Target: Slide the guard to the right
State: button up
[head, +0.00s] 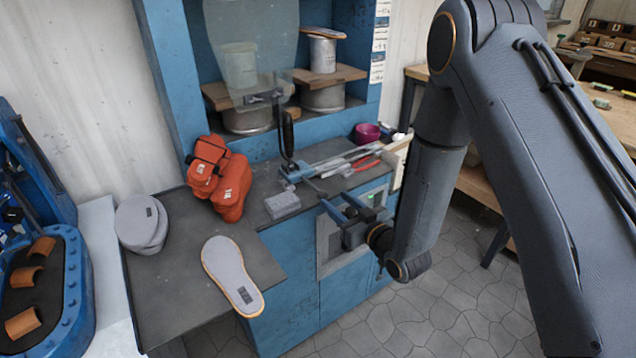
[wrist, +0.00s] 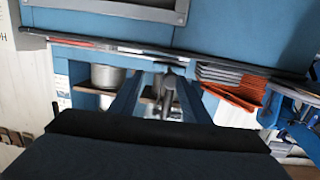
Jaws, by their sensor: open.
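The guard (head: 248,62) is a clear, slightly tinted panel at the front of the blue cabinet, covering its left part. A metal bracket at its lower edge carries a dark upright handle (head: 287,132). My gripper (head: 334,203) is in front of the bench edge, below and to the right of the handle, with its jaws open. In the wrist view my gripper (wrist: 158,82) points toward the cabinet, and a grey upright part shows between its two blue fingers. I cannot tell there whether it is the handle. The gripper appears apart from the handle.
Tools (head: 345,158) and a purple bowl (head: 367,133) are to the right of the handle. Cans stand on shelves (head: 340,73) inside the cabinet. The floor in front is clear.

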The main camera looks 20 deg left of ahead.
aim_at(315, 187)
jog(key=shift+s+a+y, duration=0.3)
jog(key=shift+a+y, duration=0.4)
jog(key=shift+a, duration=0.05)
jog(key=shift+n, duration=0.3)
jog(key=p+x, duration=0.2)
jog(key=x, duration=0.5)
jog(key=shift+s+a+r, duration=0.15)
jog(key=shift+s, duration=0.1)
jog(key=shift+w+a, duration=0.35)
jog(key=shift+w, duration=0.1)
grip_shut()
